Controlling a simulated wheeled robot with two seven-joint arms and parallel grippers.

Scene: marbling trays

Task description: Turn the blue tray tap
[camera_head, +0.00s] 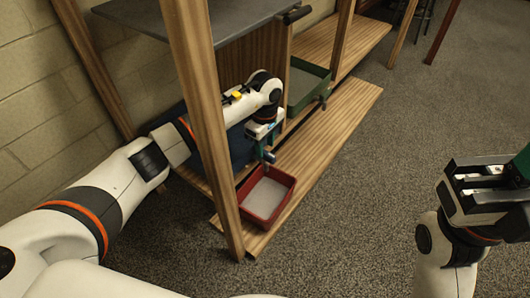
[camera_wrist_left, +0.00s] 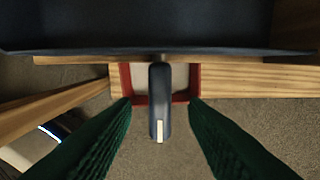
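The blue tray (camera_head: 238,145) sits on the wooden stand, partly hidden behind my left arm. In the left wrist view its dark wall (camera_wrist_left: 80,28) spans the top. Its tap (camera_wrist_left: 157,85) is a dark handle with a pale mark near its end, pointing down the picture. My left gripper (camera_head: 267,145) is at the tray's front. In the left wrist view its two green fingers are spread, one on each side of the tap, with gaps showing.
A red tray (camera_head: 287,201) with a pale inside stands on the lower plank (camera_head: 325,135), below the tap. A green tray (camera_head: 324,75) sits farther back. A wooden post (camera_head: 197,75) stands close to my left arm. A dark slab (camera_head: 215,12) lies above. Carpet at right is clear.

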